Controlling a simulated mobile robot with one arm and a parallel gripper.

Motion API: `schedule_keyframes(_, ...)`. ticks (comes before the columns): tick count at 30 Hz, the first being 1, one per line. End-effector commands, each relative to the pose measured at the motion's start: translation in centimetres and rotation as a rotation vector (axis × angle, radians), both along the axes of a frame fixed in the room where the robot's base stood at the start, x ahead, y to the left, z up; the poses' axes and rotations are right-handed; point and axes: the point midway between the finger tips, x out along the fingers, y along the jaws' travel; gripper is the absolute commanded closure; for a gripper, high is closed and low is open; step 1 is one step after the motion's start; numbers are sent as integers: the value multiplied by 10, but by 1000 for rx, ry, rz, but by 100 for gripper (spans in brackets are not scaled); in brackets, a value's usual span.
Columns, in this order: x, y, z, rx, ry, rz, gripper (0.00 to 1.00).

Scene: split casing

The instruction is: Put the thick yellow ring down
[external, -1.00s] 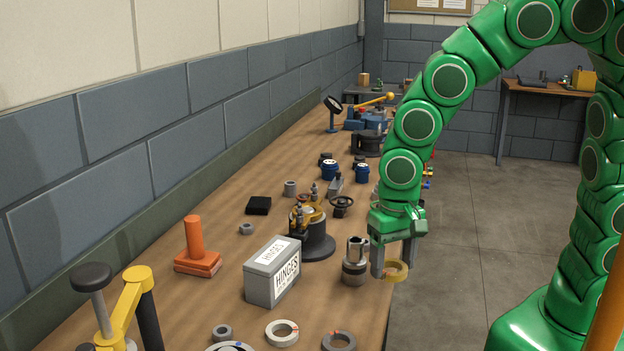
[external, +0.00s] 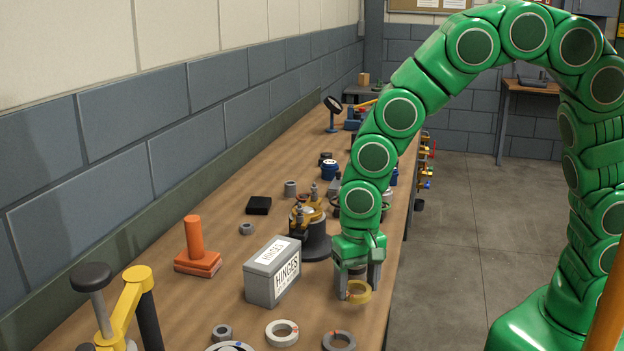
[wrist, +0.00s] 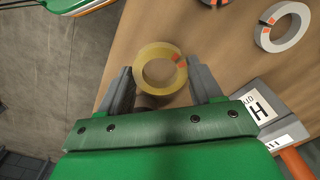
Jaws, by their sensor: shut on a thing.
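The thick yellow ring (external: 358,292) is between the two grey fingers of my gripper (external: 357,288), near the right edge of the wooden bench. In the wrist view the ring (wrist: 141,68), with orange marks on its right side, sits between the fingertips (wrist: 159,85) with bench wood behind it. My gripper is shut on it. I cannot tell whether the ring touches the bench top. My gripper hides most of the grey metal part behind it.
A grey hinges box (external: 272,271) stands left of my gripper. A white ring (external: 282,333) and a dark grey ring (external: 338,341) lie on the bench nearer the camera. A round dark-based fixture (external: 316,242) stands behind. Bare wood (external: 320,310) shows between the box and the rings.

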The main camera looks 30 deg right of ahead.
Motion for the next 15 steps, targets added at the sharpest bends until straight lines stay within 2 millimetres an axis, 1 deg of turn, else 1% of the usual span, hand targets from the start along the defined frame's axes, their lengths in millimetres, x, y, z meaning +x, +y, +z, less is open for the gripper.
schedule_keyframes(5,5,6,-12,-3,3,-1,65)
schedule_keyframes(10,6,7,-33,-2,1,-1,65)
schedule_keyframes(12,6,7,-37,-1,0,-1,65)
schedule_keyframes(15,6,7,-38,0,-1,-1,65)
